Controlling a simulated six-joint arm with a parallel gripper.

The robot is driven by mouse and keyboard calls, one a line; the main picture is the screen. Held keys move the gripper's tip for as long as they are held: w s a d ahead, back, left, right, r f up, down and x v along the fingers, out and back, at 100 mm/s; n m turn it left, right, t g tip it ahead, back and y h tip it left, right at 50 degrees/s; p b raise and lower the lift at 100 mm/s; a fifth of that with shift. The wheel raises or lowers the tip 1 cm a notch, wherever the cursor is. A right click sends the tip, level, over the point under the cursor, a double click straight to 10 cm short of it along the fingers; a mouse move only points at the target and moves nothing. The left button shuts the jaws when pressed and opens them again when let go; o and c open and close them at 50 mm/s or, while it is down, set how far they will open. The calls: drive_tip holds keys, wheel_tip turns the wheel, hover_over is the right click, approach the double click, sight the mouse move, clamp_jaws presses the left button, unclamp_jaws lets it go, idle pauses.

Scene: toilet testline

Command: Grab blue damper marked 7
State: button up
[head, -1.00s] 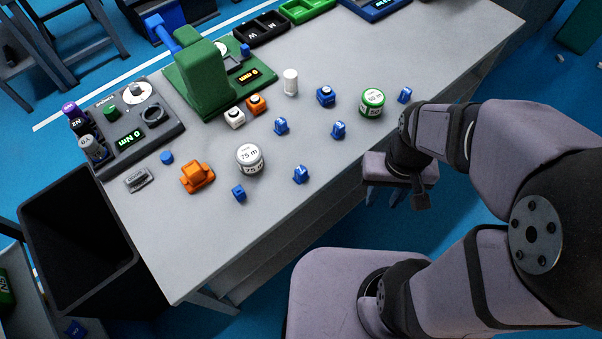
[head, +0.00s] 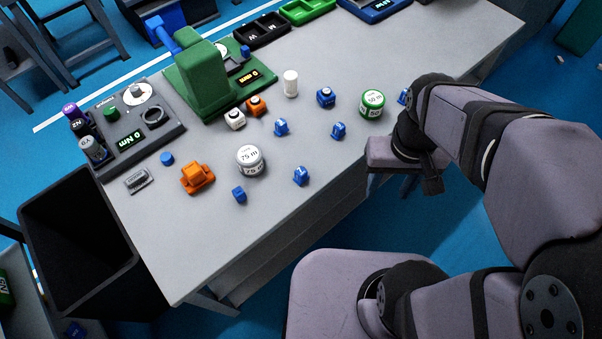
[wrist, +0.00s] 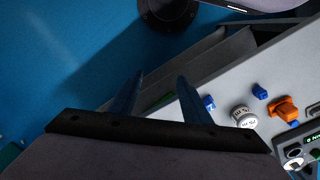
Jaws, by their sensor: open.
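Several small blue dampers stand on the grey table in the head view: one near the front edge (head: 300,176), two in the middle (head: 281,127) (head: 338,130), one further back (head: 326,97), a plain-looking one at the front left (head: 238,194), and one at the right (head: 403,96), partly hidden by my arm. Their numbers are too small to read surely. My gripper (head: 408,186) hangs off the table's front edge, apart from all dampers. In the wrist view my gripper (wrist: 161,80) is open and empty, with two blue dampers (wrist: 208,102) (wrist: 260,92) beyond its right finger.
A white jar (head: 249,160), a green jar (head: 372,103) and an orange block (head: 197,178) stand among the dampers. A green press (head: 203,80) and a grey torque device (head: 130,142) are at the back left. A black bin (head: 75,225) stands left of the table (head: 215,225).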

drive_tip(key=a+f+n+g+h, duration=0.1)
drive_tip(key=n, duration=0.3)
drive_tip(key=n+t+h+b, duration=0.4)
drive_tip(key=n+t+h, duration=0.55)
drive_tip(key=n, duration=1.45)
hover_over(297, 175)
drive_tip(key=s+a, duration=0.4)
drive_tip(key=t+y, duration=0.2)
drive_tip(key=shift+m, duration=0.3)
drive_tip(key=f, duration=1.2)
drive_tip(key=shift+d+f, duration=0.3)
drive_tip(key=shift+f, duration=0.55)
drive_tip(key=shift+w+d+f+p, duration=0.15)
drive_tip(key=shift+w+d+p, duration=0.2)
drive_tip(key=shift+w+d, duration=0.05)
drive_tip(key=shift+p+x, duration=1.15)
drive_tip(key=shift+x, duration=1.85)
drive_tip(key=shift+f, duration=0.2)
